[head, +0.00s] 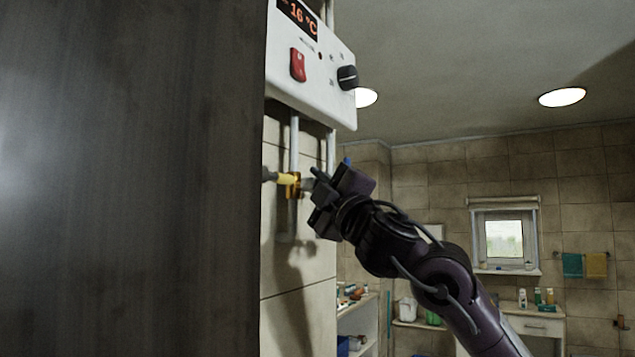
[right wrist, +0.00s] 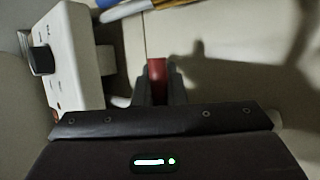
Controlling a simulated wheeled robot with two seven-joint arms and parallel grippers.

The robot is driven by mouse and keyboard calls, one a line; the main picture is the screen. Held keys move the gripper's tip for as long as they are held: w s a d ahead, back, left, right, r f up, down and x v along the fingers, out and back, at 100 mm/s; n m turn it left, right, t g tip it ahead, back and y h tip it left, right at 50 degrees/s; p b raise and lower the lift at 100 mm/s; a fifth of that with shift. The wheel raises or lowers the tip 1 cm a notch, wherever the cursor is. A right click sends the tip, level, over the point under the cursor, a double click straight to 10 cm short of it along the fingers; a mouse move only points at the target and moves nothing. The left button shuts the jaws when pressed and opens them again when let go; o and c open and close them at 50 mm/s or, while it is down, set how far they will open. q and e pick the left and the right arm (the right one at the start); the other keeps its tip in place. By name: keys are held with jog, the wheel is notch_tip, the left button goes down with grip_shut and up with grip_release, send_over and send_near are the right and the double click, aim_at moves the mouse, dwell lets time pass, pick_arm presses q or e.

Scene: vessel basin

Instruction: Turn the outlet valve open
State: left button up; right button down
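The white heater box (head: 312,75) hangs on the tiled wall, with pipes running down below it. A yellow fitting (head: 288,179) sits on the left pipe in the head view. My right gripper (head: 315,186) is just right of this fitting, below the box. In the right wrist view, a red piece (right wrist: 157,70), seemingly a valve handle, fills the narrow gap between the fingers of my right gripper (right wrist: 160,88), which look shut on it. The gripper hides this red piece in the head view. A small blue tip (head: 347,161) shows behind the gripper. My left gripper is not in view.
The box carries a red switch (head: 298,65), a black knob (head: 347,77) and a lit display (head: 298,16). A dark panel (head: 130,180) blocks the left of the head view. Shelves (head: 358,318) stand below, and a window (head: 503,238) is far off.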

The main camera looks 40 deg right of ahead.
aim_at(301, 181)
jog(key=shift+n, duration=0.5)
jog(key=shift+a+r+n+t+y+b, duration=0.1)
jog(key=shift+n+t+y+b, duration=0.4)
jog(key=shift+n+y, duration=0.5)
jog(key=a+r+n+g+y+p, duration=0.1)
jog(key=n+g+y+p, duration=0.2)
jog(key=n+y, duration=0.3)
jog(key=a+r+n+g+y+p, duration=0.1)
jog(key=n+g+y+p, duration=0.2)
jog(key=n+y, duration=0.4)
jog(key=s+a+n+g+y+p, duration=0.1)
jog(key=n+y, duration=0.5)
jog(key=n, duration=1)
jog(key=shift+a+r+g+p, duration=0.2)
jog(key=shift+a+g+p, duration=0.1)
jog(key=shift+g+p, duration=0.35)
jog(key=shift+a+r+g+p, duration=0.25)
jog(key=shift+g+p, duration=0.25)
jog(key=shift+g, duration=0.25)
jog(key=shift+s+a+f+n+g+p, duration=0.1)
jog(key=shift+a+f+n+g+p, duration=0.1)
jog(key=shift+n+g+p, duration=0.25)
